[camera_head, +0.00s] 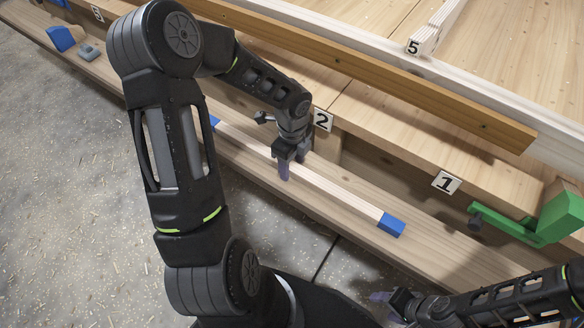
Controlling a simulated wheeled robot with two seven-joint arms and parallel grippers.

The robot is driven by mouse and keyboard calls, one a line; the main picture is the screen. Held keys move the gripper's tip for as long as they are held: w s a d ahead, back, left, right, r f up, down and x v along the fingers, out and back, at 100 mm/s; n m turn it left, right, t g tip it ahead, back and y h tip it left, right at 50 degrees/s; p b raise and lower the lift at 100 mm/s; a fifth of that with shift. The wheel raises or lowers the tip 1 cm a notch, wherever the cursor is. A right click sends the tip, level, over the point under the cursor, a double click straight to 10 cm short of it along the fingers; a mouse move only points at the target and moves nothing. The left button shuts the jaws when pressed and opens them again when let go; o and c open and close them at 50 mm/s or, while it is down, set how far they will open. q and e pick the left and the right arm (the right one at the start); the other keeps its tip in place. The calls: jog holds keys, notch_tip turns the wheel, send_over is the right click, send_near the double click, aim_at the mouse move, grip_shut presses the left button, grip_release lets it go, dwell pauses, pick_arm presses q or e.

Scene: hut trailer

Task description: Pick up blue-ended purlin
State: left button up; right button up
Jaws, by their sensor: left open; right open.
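The blue-ended purlin (335,193) is a pale, slim wooden strip lying along the front ledge. Its right end is a blue block (391,225), and a bit of blue (213,121) shows at its left end, partly behind my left arm. My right gripper (384,297) is low at the lower right, in front of the ledge, apart from the purlin and open.
The wooden ledge (440,238) runs diagonally across the view. Behind it are number plates 2 (322,119) and 1 (446,182), and a brown beam (400,83). A green bracket (540,222) stands at the right. A blue block (62,38) sits at upper left. Grey floor lies in front.

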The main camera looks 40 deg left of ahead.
pick_arm(q)
jog(key=shift+c, duration=0.2)
grip_shut()
dwell(0.3)
dwell(0.8)
